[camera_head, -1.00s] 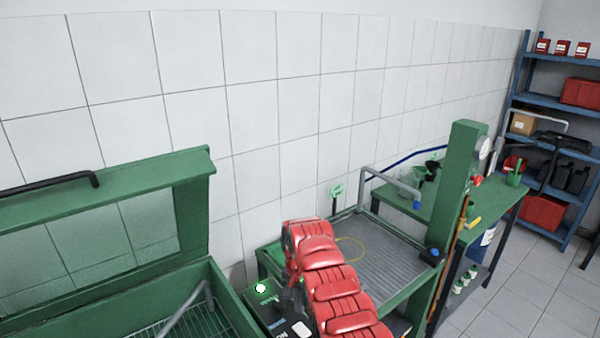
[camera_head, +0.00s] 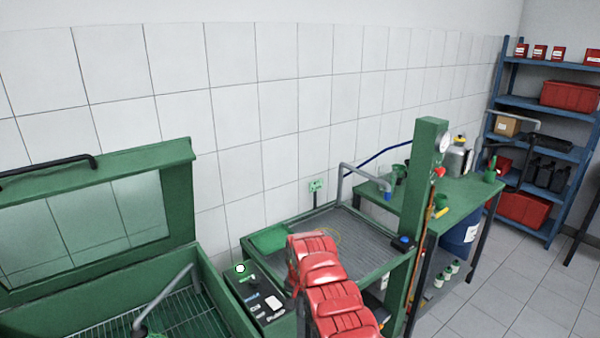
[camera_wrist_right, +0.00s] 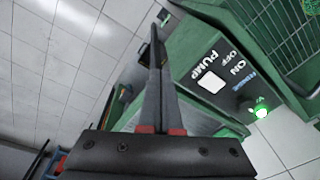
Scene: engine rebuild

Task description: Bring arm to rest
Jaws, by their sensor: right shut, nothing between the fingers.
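My right arm, with its red links (camera_head: 335,295), rises from the bottom of the head view, in front of the green wash bench. In the right wrist view my right gripper (camera_wrist_right: 154,45) has its long dark fingers together, with nothing between them. Its fingers lie beside a green control box (camera_wrist_right: 228,75) marked PUMP, ON and OFF, with a lit green lamp. I cannot tell whether they touch it. In the head view the fingers are mostly hidden by the arm. My left gripper is not in view.
A green open-lidded washer (camera_head: 95,265) stands at left. The control box (camera_head: 262,300) sits between it and the ribbed tray (camera_head: 375,245). A green post (camera_head: 425,170) with a gauge rises right of the tray. Blue shelving (camera_head: 545,103) stands far right.

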